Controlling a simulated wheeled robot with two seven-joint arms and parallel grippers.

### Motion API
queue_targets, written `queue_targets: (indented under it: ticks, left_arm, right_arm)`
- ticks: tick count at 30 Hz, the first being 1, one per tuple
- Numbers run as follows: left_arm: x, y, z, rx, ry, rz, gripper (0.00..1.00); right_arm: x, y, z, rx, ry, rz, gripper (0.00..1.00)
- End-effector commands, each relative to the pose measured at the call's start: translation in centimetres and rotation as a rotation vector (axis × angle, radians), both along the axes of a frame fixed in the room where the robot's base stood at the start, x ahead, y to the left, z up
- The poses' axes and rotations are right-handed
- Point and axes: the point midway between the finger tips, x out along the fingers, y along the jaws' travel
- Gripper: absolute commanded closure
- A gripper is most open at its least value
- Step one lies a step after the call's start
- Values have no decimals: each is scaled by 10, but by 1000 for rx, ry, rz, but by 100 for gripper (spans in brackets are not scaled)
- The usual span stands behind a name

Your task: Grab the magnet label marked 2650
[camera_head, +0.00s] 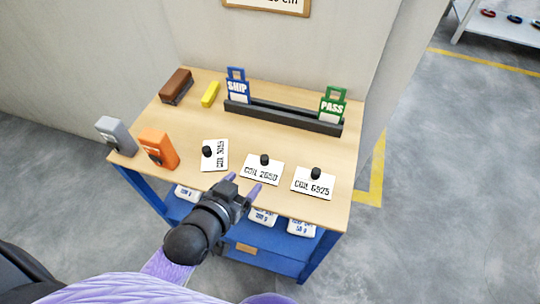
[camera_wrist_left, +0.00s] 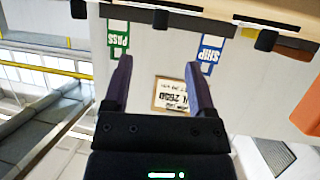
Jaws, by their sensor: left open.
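The white label reading COIL 2650 (camera_head: 261,172) lies flat on the wooden table (camera_head: 275,141), with a black knob on its upper edge. A label reading COIL 6975 (camera_head: 312,184) lies to its right, and a third knobbed label (camera_head: 216,158) lies to its left, turned sideways. My left gripper (camera_head: 242,186) is open and empty at the table's front edge, just in front of and left of the 2650 label. In the left wrist view its two fingers (camera_wrist_left: 158,82) are apart with nothing between them. My right gripper is in neither view.
A black rack (camera_head: 283,116) at the back holds a blue SHIP tag (camera_head: 237,86) and a green PASS tag (camera_head: 332,105). An orange device (camera_head: 158,148) and a grey one (camera_head: 117,136) stand at the left. A brown block (camera_head: 176,86) and a yellow block (camera_head: 210,94) lie behind. White bags sit on the lower shelf.

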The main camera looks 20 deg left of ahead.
Motion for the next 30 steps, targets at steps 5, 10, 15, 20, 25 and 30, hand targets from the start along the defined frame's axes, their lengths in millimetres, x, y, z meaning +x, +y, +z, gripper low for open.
queue_targets:
  ticks: [5,10,15,20,25,30]
  left_arm:
    - [22,-5,-5,-5,-14,-1,27]
    - [46,-10,-17,-3,-13,-2,27]
    - [75,-15,-38,-4,-12,-1,27]
    - [88,-18,-40,-3,-11,-2,27]
    - [88,-18,-39,-3,-11,-2,27]
    - [88,-18,-39,-3,-11,-2,63]
  right_arm:
    - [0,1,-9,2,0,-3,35]
    - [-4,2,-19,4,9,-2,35]
    - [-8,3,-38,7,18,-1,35]
    - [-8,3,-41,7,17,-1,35]
    - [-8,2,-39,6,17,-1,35]
    - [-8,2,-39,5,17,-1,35]
